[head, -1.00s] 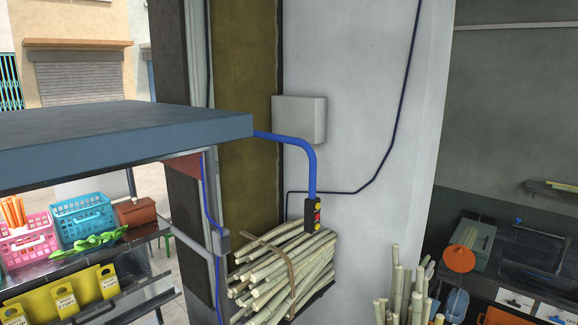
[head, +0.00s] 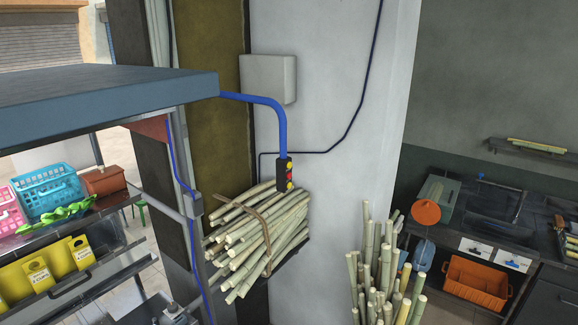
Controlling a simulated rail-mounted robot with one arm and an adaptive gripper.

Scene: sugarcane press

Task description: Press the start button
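A small dark button box (head: 285,174) hangs at the lower end of a bent blue pipe (head: 279,115) in the head view. It carries red and yellow buttons in a column. Which of them is the start button cannot be told at this size. The box hangs in front of the pale wall, just above a bundle of sugarcane. My gripper is not in view.
A tied cane bundle (head: 250,240) sits below the button box. Upright canes (head: 385,270) stand to the right. A dark canopy slab (head: 100,105) juts in at left above shelves with baskets. A grey wall box (head: 268,79) is behind the pipe.

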